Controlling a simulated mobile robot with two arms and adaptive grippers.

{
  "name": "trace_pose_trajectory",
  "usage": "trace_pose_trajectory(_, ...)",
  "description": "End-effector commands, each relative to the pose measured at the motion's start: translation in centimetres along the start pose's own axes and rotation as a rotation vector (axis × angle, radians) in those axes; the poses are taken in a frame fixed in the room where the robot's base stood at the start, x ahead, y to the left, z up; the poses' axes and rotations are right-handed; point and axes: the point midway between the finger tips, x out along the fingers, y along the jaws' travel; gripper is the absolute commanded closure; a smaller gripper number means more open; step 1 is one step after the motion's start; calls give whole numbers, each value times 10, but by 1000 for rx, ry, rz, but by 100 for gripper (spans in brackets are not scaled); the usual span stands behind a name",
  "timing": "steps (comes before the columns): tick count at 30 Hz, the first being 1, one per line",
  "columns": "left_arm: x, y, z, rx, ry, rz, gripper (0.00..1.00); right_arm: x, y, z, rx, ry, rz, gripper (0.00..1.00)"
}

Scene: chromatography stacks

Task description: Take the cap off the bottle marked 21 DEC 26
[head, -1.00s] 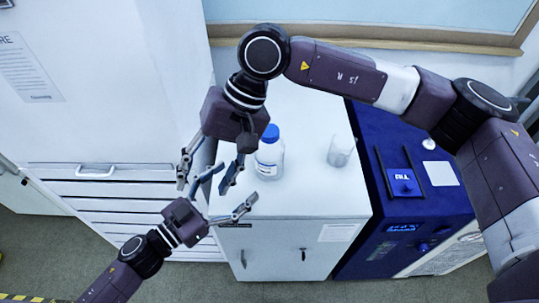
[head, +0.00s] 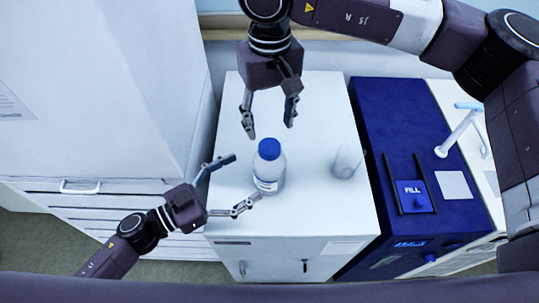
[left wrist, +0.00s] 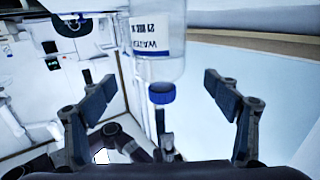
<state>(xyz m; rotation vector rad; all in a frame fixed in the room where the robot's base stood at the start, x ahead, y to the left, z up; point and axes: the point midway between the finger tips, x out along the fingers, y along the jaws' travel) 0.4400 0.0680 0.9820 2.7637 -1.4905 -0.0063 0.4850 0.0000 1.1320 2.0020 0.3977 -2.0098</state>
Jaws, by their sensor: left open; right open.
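The clear bottle (head: 268,172) with a blue cap (head: 269,148) stands upright on the white cabinet top. In the left wrist view the bottle (left wrist: 170,62) appears upside down, its cap (left wrist: 162,93) on. Its label (left wrist: 152,35) shows WATER and a line starting with 21; the rest is cut off or too small to read. My left gripper (head: 245,178) is open at the bottle's left side, its fingers pointing toward it. My right gripper (head: 270,128) is open and empty, fingers pointing down near the cap; contact cannot be judged.
A clear glass beaker (head: 346,163) stands right of the bottle on the white cabinet top (head: 315,210). A blue machine with a FILL panel (head: 412,196) adjoins on the right. A tall white cabinet (head: 100,90) rises on the left. The cabinet top's front right is clear.

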Motion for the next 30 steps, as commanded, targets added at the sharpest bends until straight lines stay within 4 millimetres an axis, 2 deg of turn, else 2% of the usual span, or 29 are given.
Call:
trace_pose_trajectory(5,10,0,-1,-2,3,-1,19,0,-1,0,-1,0,-1,49)
trace_pose_trajectory(12,47,0,-1,0,4,-1,19,0,-1,0,-1,0,-2,49)
trace_pose_trajectory(18,71,0,0,0,2,-1,19,0,-1,0,0,0,-2,49)
trace_pose_trajectory(22,78,0,-1,-1,2,0,19,0,-1,0,0,0,-2,49)
trace_pose_trajectory(30,78,0,0,-1,1,-1,19,0,-1,0,0,0,-2,49)
